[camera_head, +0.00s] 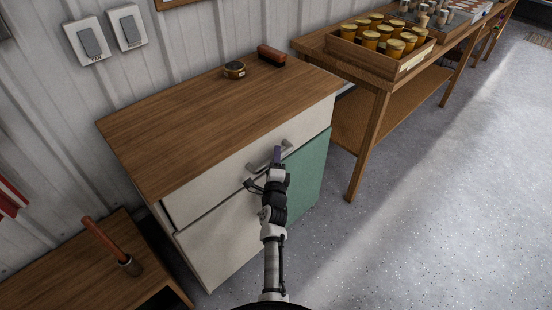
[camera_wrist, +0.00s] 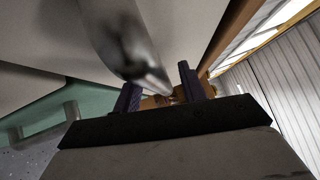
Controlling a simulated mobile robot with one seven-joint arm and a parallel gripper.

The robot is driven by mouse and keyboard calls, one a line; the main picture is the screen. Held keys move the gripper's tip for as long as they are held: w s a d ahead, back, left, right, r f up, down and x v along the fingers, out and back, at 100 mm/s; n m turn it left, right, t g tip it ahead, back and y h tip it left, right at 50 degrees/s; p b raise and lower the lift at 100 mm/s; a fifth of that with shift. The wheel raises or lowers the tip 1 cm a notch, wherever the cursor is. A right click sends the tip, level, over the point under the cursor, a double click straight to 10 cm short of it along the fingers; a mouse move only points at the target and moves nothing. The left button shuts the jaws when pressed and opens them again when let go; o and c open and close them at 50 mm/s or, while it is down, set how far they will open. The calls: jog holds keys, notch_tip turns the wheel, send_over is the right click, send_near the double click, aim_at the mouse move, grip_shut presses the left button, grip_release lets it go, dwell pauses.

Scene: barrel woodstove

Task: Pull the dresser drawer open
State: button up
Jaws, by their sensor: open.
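The dresser (camera_head: 210,115) has a brown wooden top, a cream upper drawer (camera_head: 220,182) and cream and green fronts below. The drawer looks shut against the cabinet. A grey metal bar handle (camera_head: 262,160) is on the drawer front. My gripper (camera_head: 277,154) is at the right part of this handle, its jaws open. In the wrist view, the handle (camera_wrist: 122,40) looms large and its end reaches towards the space between the two purple fingers of my gripper (camera_wrist: 158,80). Whether either finger touches it, I cannot tell. My arm hides part of the lower fronts.
A round tin (camera_head: 234,70) and a red brush (camera_head: 271,55) stand on the dresser top. A workbench (camera_head: 375,78) with a crate of jars (camera_head: 360,60) is at the right. A low wooden table (camera_head: 75,270) is at the left. Floor at the right is clear.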

grip_shut()
dwell(0.3)
